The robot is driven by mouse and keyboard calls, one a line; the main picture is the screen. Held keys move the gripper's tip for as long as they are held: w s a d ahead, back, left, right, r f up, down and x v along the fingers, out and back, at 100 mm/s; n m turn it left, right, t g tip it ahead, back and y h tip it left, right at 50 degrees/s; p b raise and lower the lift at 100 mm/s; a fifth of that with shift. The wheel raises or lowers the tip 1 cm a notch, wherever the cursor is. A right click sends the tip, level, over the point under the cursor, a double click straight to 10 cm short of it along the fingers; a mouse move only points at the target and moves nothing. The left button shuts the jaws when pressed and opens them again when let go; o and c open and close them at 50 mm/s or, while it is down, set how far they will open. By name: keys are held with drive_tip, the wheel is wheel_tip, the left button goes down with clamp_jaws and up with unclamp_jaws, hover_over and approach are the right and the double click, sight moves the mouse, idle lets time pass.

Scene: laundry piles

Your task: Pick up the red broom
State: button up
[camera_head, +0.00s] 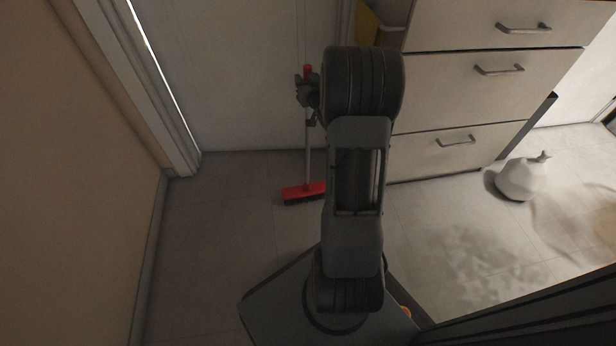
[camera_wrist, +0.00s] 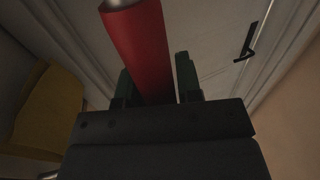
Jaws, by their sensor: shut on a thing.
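The red broom stands upright in front of the white door, with its red head (camera_head: 304,192) and dark bristles at floor level in the head view. Its grey pole rises to a red grip near my gripper (camera_head: 308,88). In the wrist view the red grip (camera_wrist: 140,50) of the broom runs up between the two fingers of my gripper (camera_wrist: 155,85), which is shut on it. My arm hides the right end of the broom head. I cannot tell whether the bristles touch the floor.
A drawer cabinet (camera_head: 480,95) with metal handles stands to the right, close to my arm. A white tied bag (camera_head: 522,178) lies on the floor beyond it. A beige wall (camera_head: 60,180) is on the left. The tiled floor (camera_head: 215,240) between is clear.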

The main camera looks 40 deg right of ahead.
drive_tip(key=shift+r, duration=0.15)
drive_tip(key=shift+r+p, duration=0.55)
drive_tip(key=shift+r, duration=0.65)
drive_tip(key=s+d+r+p, duration=0.8)
drive_tip(key=s+r, duration=0.3)
drive_tip(key=s, duration=0.1)
wheel_tip(320, 180, up, 18)
drive_tip(key=p, duration=1.5)
drive_tip(key=shift+w+a+r, duration=0.15)
drive_tip(key=shift+a+r, duration=0.05)
